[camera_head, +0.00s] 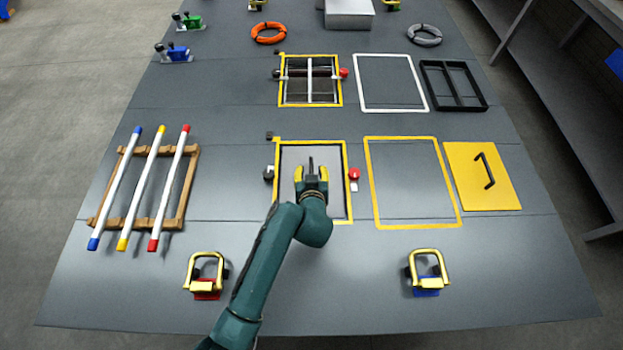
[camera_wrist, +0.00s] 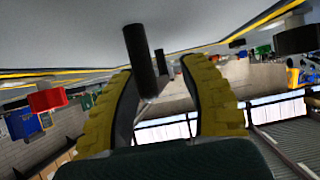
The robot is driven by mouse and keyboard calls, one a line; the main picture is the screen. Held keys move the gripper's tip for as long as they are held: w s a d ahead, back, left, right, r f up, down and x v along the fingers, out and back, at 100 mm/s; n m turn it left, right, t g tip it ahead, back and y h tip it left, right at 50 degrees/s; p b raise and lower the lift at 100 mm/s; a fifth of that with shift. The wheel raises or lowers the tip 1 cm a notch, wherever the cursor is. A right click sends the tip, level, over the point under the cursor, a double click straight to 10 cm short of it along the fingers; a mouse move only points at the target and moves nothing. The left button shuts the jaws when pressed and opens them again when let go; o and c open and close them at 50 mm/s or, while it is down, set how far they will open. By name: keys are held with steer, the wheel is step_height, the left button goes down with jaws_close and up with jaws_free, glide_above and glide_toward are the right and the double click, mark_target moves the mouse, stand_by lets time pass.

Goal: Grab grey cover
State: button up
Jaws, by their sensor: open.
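The grey cover (camera_head: 334,163) lies inside a yellow-edged frame at the middle of the chassis in the head view. A dark handle stands on it, partly hidden by my gripper. My gripper (camera_head: 311,170) is over the cover, with its yellow fingers apart. In the wrist view, the black handle (camera_wrist: 140,60) shows between the two yellow fingers of my gripper (camera_wrist: 160,75), against a pale grey surface at the top. The fingers do not visibly touch the handle. My arm hides the lower left part of the cover.
A red knob (camera_head: 353,173) and a black knob (camera_head: 268,174) flank the cover. A yellow cover (camera_head: 480,190) with a handle lies right, beyond an empty yellow outline (camera_head: 457,205). A wooden rack (camera_head: 190,170) with coloured-tipped rods is left. Yellow handles (camera_head: 205,270) (camera_head: 428,265) stand in front.

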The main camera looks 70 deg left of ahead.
steer(key=shift+c, duration=0.2)
jaws_close()
